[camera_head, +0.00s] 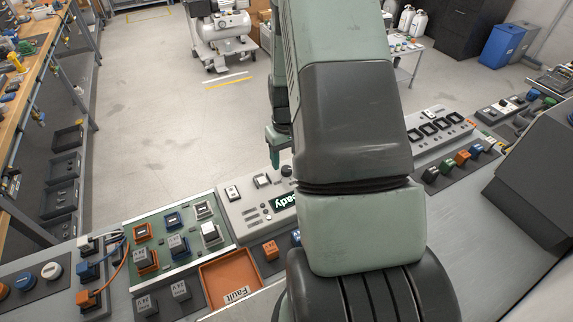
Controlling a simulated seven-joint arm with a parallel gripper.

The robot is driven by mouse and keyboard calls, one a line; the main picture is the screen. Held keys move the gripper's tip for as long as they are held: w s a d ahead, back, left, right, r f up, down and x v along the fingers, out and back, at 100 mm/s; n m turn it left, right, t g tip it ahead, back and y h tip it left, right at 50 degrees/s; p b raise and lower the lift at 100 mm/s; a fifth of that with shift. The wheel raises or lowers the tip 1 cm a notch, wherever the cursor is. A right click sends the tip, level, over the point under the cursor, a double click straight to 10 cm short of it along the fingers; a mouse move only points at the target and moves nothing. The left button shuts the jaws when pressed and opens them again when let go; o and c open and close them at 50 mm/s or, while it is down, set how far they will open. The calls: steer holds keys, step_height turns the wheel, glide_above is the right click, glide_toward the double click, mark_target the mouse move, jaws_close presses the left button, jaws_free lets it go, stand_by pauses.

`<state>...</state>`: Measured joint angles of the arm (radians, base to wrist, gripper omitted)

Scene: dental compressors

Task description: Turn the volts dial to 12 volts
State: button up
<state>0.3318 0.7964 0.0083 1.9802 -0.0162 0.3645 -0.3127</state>
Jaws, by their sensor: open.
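My gripper (275,150) hangs fingers-down just beyond the control console and is partly hidden behind my arm. It is open, and I see nothing held in it. No dial is readable as the volts dial in this view. A small round dark knob (286,171) sits on the light grey panel (240,212) just below my gripper; its label and setting are too small to read. My arm covers the middle of the console, so other dials there may be hidden.
A green panel (183,247) with raised switches and an orange tray (228,272) labelled "Fault" lie left of my arm. Round knobs (50,270) stand at the far left. Another panel (437,130) is at the right. Open floor (180,120) lies beyond the console.

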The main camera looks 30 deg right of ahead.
mark_target(286, 169)
steer(key=shift+f, duration=1.75)
steer(key=c, duration=1)
steer(key=shift+c, duration=0.2)
steer(key=shift+m, duration=0.4)
steer(key=m, duration=0.5)
steer(key=shift+m, duration=0.3)
steer(key=m, duration=0.5)
steer(key=shift+m, duration=0.3)
